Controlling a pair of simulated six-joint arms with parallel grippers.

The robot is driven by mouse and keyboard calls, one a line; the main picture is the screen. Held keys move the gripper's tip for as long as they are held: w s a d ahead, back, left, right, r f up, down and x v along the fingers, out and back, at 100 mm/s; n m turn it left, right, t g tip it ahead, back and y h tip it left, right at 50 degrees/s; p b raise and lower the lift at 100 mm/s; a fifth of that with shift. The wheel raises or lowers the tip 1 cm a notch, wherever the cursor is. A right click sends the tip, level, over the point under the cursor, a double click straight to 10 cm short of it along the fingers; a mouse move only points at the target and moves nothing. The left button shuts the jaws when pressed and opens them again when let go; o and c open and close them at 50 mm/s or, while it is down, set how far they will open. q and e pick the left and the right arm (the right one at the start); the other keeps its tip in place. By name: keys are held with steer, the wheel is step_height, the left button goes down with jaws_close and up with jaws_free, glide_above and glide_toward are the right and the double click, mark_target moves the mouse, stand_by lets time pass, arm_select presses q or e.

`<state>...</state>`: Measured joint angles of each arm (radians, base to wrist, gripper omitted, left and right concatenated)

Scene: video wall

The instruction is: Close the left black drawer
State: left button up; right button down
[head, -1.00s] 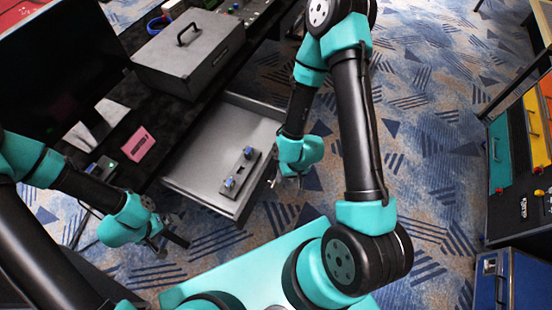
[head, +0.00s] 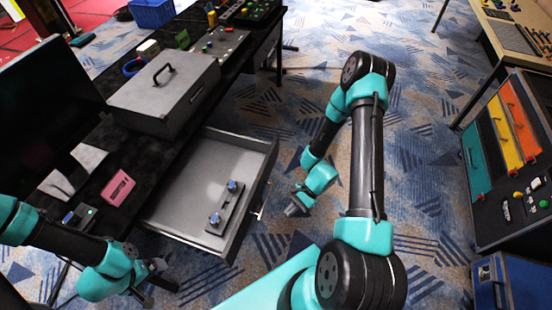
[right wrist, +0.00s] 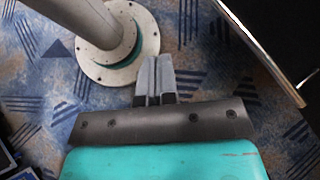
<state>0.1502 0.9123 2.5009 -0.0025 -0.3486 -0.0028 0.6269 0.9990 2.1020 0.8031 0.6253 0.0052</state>
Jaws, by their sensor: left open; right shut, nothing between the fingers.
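The black desk's drawer (head: 188,183) is pulled out, its grey inside showing in the head view. My left gripper (head: 168,277) is open, below the drawer's near corner.
On the desk are a grey metal box (head: 165,92), a pink device (head: 118,188) and a black monitor (head: 45,90). A cabinet with coloured panels (head: 512,150) and a blue case (head: 510,285) stand at right.

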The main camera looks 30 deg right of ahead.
mark_target(270, 157)
steer(key=w+d+r+m+t, duration=0.1)
steer(key=w+d+m+t, duration=0.4)
steer(key=d+m+t, duration=0.1)
steer(key=w+d+r+m+t, duration=0.2)
steer(key=w+d+m+t, duration=0.3)
steer(key=d+t, duration=0.3)
steer(key=shift+d+r+m+t+y, duration=0.3)
steer(key=shift+d+m+t, duration=0.15)
steer(key=shift+d, duration=0.4)
steer(key=shift+w, duration=0.1)
steer(key=x, duration=1.3)
steer(key=shift+w+a+f, duration=0.1)
steer(key=shift+w+a, duration=0.1)
steer(key=shift+a, duration=0.15)
steer(key=shift+w, duration=0.1)
steer(key=shift+a, duration=0.1)
